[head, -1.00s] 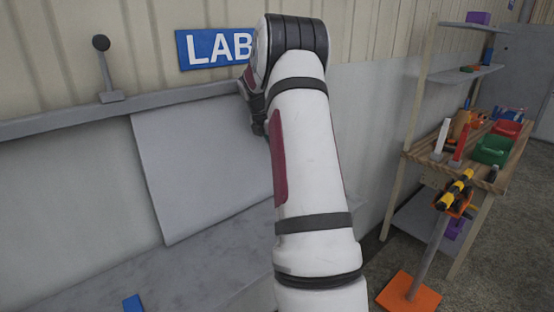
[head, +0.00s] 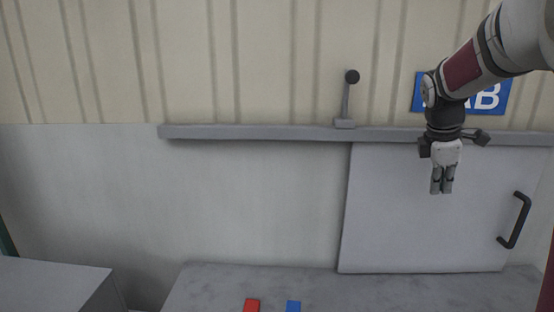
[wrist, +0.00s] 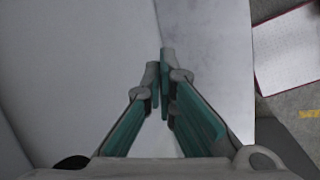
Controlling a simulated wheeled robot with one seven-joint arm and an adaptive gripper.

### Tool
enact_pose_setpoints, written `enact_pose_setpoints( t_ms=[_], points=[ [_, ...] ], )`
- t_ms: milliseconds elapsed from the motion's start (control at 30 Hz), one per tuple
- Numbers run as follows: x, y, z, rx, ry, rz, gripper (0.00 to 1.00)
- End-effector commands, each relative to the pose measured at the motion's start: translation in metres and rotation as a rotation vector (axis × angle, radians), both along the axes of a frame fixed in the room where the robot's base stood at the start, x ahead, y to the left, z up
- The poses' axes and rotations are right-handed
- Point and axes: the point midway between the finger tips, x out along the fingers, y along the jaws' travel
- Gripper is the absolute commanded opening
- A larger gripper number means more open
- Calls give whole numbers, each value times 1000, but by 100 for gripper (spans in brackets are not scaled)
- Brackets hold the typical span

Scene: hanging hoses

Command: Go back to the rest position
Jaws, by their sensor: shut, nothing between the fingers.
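My gripper (head: 442,188) hangs pointing down at the right of the head view, in front of the upper part of a grey sliding panel (head: 425,225). Its fingers are together with nothing between them. In the wrist view the two fingertips (wrist: 165,55) meet, with green inner pads showing. My arm reaches in from the upper right corner and covers part of the blue sign.
A grey rail (head: 250,132) runs along the wall, with a black-knobbed lever (head: 347,97) on it. The panel has a black handle (head: 514,220). A red block (head: 251,305) and a blue block (head: 293,306) lie on the grey surface below. A grey box (head: 50,285) stands lower left.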

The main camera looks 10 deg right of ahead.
Motion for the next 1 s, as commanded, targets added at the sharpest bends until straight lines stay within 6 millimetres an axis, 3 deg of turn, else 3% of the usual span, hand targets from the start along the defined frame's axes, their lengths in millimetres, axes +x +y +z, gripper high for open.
enact_pose_setpoints(
  t_ms=[33, 200, 500, 700, 833, 1000],
  points=[
    [-6, 27, 12, 13, -44, -39, 0],
    [-36, 106, 33, 97, -187, -213, 0],
    [-116, 219, 38, 322, -391, -532, 0],
    [-172, 271, 21, 502, -466, -739, 0],
    [-198, 290, 9, 592, -482, -842, 0],
    [-212, 300, 0, 646, -485, -908, 0]
  ],
)
